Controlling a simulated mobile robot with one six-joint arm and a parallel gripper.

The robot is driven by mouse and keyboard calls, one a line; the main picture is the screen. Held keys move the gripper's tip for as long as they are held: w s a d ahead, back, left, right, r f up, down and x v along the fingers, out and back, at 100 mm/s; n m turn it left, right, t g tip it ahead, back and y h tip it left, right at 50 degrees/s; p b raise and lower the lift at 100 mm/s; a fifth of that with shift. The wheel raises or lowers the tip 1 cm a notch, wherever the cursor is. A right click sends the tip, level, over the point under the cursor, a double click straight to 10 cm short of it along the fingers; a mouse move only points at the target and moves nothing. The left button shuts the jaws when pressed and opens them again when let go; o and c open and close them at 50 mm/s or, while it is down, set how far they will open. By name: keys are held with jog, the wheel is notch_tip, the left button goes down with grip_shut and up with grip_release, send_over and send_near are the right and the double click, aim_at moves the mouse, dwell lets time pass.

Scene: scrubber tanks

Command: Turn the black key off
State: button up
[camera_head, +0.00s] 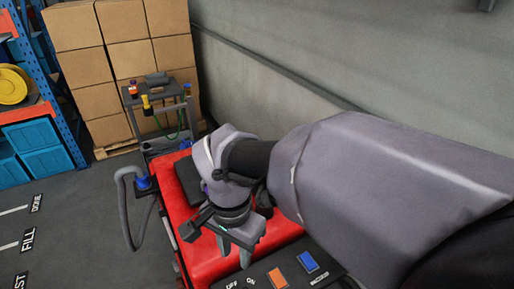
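My gripper (235,251) hangs from the arm that reaches in from the right, fingers pointing down over the red scrubber machine (204,262). Its two pale grey fingertips look apart, with nothing seen between them. They are just above and behind the dark control panel (297,262) at the bottom of the view. The panel carries OFF and ON labels (241,284) at its left end. I cannot make out the black key; it may be below the frame edge or behind the gripper.
An orange switch (278,278) and a blue switch (307,261) sit on the panel. A cart (155,95) with bottles, stacked cardboard boxes (125,28) and a blue rack (47,62) stand behind. A grey hose (128,210) loops at left. A concrete wall (380,60) closes the right.

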jog(key=f+b, duration=0.1)
jog(key=f, duration=0.4)
jog(key=f+b, duration=0.2)
jog(key=f, duration=0.4)
jog(key=d+f+b, duration=0.1)
jog(key=f, duration=0.5)
jog(key=shift+s+f, duration=0.2)
jog(key=shift+s, duration=0.1)
grip_shut()
